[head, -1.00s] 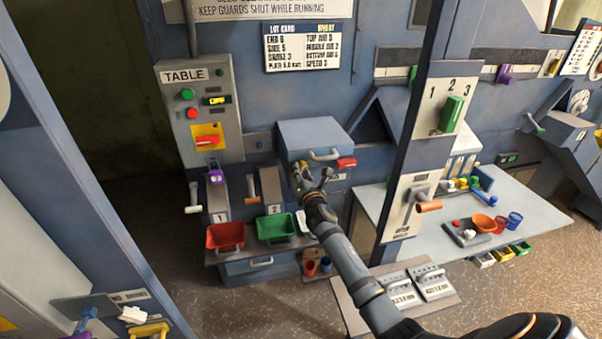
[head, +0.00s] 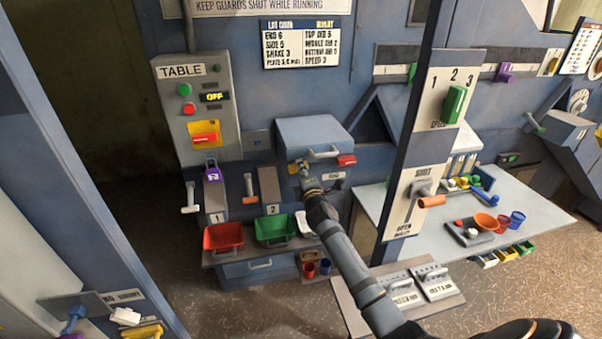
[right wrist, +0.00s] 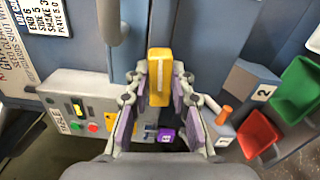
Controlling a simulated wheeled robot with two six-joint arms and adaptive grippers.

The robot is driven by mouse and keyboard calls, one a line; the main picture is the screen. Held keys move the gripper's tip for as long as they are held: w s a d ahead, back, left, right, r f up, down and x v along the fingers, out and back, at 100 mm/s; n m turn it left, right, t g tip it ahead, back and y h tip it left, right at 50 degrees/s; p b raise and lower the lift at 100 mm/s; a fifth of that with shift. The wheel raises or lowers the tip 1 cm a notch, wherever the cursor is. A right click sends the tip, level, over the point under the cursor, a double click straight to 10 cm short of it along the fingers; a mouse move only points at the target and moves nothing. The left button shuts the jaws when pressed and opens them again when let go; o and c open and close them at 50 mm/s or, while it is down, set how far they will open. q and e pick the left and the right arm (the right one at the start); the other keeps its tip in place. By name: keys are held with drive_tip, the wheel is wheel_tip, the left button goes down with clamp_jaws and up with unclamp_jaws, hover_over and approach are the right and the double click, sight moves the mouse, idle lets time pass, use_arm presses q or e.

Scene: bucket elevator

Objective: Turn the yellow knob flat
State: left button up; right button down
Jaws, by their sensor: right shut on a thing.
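My left gripper is not in view.
The grey TABLE panel (head: 197,110) with OFF display stands to the left. Red (head: 223,237) and green (head: 275,229) bins sit below. A blue post (head: 412,150) stands to the right.

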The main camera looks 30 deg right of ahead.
drive_tip(key=shift+f+m, duration=0.1)
drive_tip(key=shift+m, duration=0.8)
drive_tip(key=c, duration=1.2)
unclamp_jaws()
drive_tip(key=shift+o, duration=0.2)
drive_tip(key=v, duration=1.2)
drive_tip(key=shift+d, duration=0.1)
